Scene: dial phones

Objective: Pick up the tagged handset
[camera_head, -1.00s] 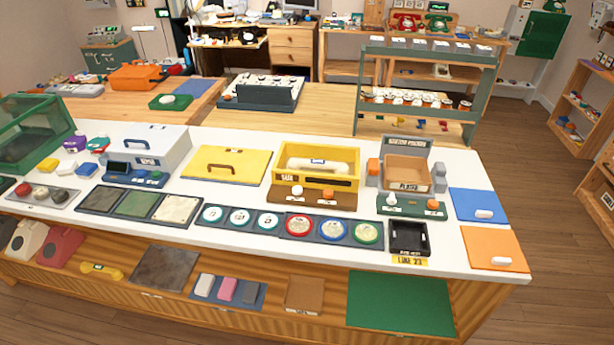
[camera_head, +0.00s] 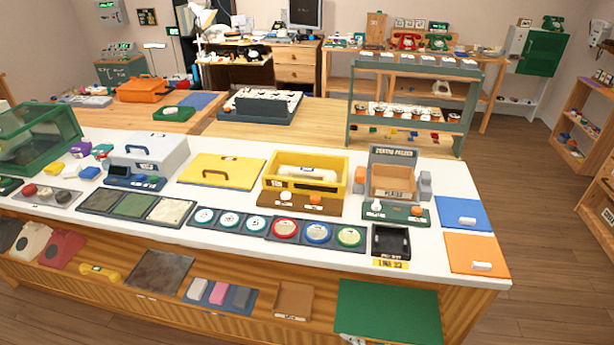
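A yellow handset (camera_head: 100,273) with a small pale green mark lies on the shelf under the white counter, at the left. A cream handset-like piece (camera_head: 307,173) with a small label lies in an open yellow tray (camera_head: 303,186) on the counter. I cannot tell for sure from here which of the two carries the tag. Neither of my grippers can be made out. A small pale thing at the bottom edge is too cut off to identify.
The white counter (camera_head: 440,258) is crowded: a yellow lidded panel (camera_head: 225,176), a grey box (camera_head: 160,152), round dials and a black tray (camera_head: 391,240). Below, a dark mat (camera_head: 160,271) and a green mat (camera_head: 388,312) lie bare. Floor is free at the right.

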